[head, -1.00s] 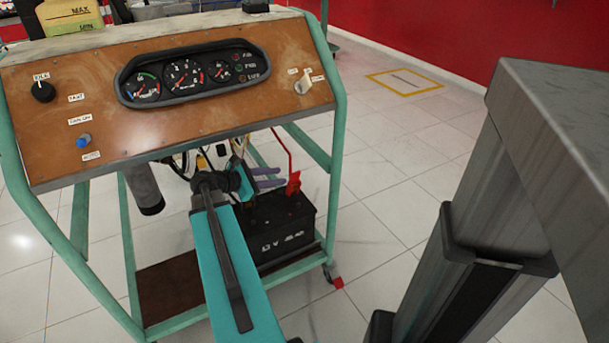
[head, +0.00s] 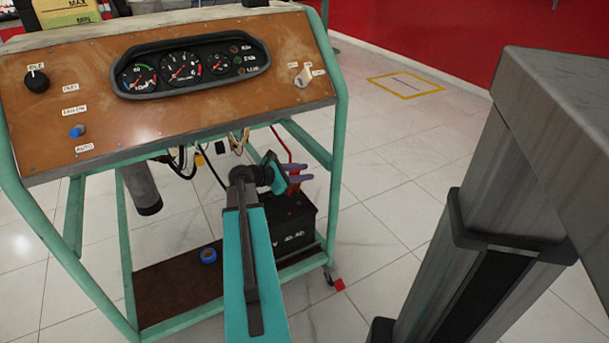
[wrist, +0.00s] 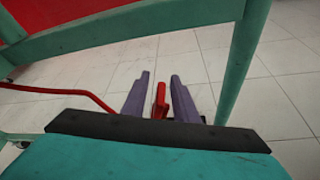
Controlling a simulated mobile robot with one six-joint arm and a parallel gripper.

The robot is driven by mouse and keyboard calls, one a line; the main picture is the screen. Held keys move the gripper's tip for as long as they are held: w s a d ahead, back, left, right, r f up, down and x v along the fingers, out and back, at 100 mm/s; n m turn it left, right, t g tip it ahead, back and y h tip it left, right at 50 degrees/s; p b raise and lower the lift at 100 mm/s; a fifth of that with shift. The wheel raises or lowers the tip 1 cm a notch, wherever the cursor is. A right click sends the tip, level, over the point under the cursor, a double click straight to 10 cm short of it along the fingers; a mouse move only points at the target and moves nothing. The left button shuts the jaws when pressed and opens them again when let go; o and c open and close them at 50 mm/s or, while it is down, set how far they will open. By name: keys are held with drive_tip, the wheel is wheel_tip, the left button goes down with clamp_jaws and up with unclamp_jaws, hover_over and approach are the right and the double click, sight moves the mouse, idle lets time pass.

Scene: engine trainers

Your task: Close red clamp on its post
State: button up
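The red clamp (wrist: 160,102) shows between the two purple fingers of my gripper (wrist: 160,80) in the wrist view. The fingers are apart, with a narrow gap on each side of the clamp. In the head view my gripper (head: 300,172) is above the black battery (head: 297,228), and its fingers point right. A little of the red clamp (head: 293,188) shows just below the fingers there. The battery post is hidden. I cannot tell whether the clamp is around it.
A red cable (wrist: 72,92) runs to the clamp. Green frame bars (wrist: 232,65) stand close around my gripper in the wrist view. The gauge panel (head: 60,120) is above. A blue ring-shaped object (head: 208,255) lies on the brown lower shelf (head: 165,285).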

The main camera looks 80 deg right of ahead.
drive_tip(key=shift+s+d+f, duration=0.1)
drive_tip(key=shift+d, duration=0.1)
drive_tip(key=shift+c, duration=0.6)
clamp_jaws()
idle(0.8)
